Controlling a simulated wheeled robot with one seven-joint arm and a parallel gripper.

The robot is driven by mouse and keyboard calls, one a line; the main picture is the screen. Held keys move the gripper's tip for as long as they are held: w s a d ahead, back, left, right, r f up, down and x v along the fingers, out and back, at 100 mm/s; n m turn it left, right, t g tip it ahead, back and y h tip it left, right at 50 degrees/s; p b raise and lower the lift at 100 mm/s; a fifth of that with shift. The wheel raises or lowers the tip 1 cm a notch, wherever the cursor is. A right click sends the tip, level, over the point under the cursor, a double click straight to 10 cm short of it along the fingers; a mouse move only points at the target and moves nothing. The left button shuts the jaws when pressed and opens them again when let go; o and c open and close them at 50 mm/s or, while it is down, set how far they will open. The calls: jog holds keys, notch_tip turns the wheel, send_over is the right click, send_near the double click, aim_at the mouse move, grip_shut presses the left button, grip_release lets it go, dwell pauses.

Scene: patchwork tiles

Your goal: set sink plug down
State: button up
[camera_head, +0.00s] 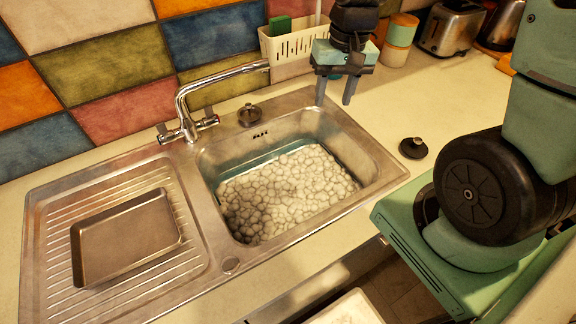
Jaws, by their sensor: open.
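A black round sink plug (413,149) with a small knob on top lies flat on the counter, just right of the sink's right rim. A similar dark metal round piece with a knob (249,115) sits on the sink's back ledge; I cannot tell whether it is also a plug. The metal sink (372,165) has a basin filled with pale foam, so its drain is hidden. My gripper (334,99) is open and empty, fingers pointing down above the sink's back right corner. It is apart from both round pieces.
The chrome tap (182,105) stands at the sink's back left. A baking tin (127,238) lies on the drainboard (55,230). The counter around the plug is clear.

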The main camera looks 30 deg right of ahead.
jog(key=s+a+r+n, duration=0.2)
jog(key=s+a+n, duration=0.4)
jog(key=a, duration=0.4)
jog(key=s+a+r+n, duration=0.2)
jog(key=s+a+n, duration=0.3)
jog(key=s+a, duration=0.4)
jog(key=shift+s+a+n, duration=0.15)
jog(key=shift+a+n, duration=0.25)
jog(key=shift+a, duration=0.1)
notch_tip(320, 180, down, 6)
jog(key=b, duration=0.5)
jog(key=shift+r+b, duration=0.15)
jog(key=shift+b, duration=0.25)
